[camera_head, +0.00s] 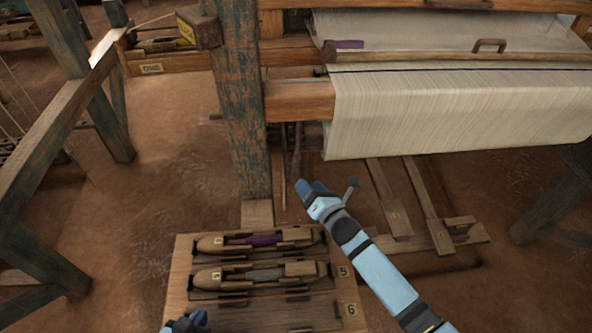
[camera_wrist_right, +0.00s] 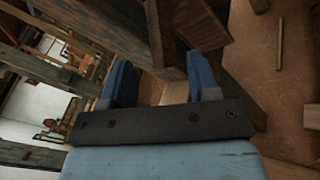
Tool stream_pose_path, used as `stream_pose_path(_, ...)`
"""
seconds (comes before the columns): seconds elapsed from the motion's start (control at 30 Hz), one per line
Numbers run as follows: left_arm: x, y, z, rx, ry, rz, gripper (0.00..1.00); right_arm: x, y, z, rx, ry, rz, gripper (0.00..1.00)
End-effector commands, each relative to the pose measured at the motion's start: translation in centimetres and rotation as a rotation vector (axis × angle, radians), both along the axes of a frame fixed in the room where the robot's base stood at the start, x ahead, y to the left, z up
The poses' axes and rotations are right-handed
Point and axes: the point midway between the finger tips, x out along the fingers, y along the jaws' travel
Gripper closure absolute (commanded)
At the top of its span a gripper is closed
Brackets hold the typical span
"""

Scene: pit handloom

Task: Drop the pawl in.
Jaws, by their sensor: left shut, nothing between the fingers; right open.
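I cannot pick out the pawl with certainty. A thin dark upright piece (camera_head: 297,150) hangs below the loom's front wooden beam (camera_head: 298,100), beside the worn blue post; I cannot tell what it is. My right gripper (camera_head: 308,187) is in front of and below that beam, just right of the post. It is open and empty; its two blue fingers stand apart in the right wrist view (camera_wrist_right: 160,68). My left gripper (camera_head: 188,323) is at the bottom edge, at the near left corner of the shuttle board, partly cut off. It is shut with nothing seen in it.
A wooden board (camera_head: 180,275) holds two shuttles, one with purple yarn (camera_head: 262,240) and one with grey (camera_head: 262,274). The blue post (camera_head: 240,110) stands close to my right gripper. Pale cloth (camera_head: 450,105) hangs at right above treadles (camera_head: 430,205). The floor at left is open.

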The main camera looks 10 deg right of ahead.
Motion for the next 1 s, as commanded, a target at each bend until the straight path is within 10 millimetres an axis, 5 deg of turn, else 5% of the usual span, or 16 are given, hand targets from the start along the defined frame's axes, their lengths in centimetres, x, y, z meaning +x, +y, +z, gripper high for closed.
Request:
stream_pose_path(0.33,0.3,0.1,0.0,0.0,-0.006,0.001,1.0,5.6,2.7,0.0,0.002,0.002,-0.001,0.45)
stream_pose_path(0.77,0.3,0.0,0.0,-0.002,-0.004,0.003,1.0,6.7,3.2,-0.1,0.002,0.001,-0.001,0.45)
stream_pose_path(1.0,0.3,0.0,0.0,-0.002,-0.004,0.003,1.0,6.7,3.2,-0.1,0.001,0.002,-0.002,0.93)
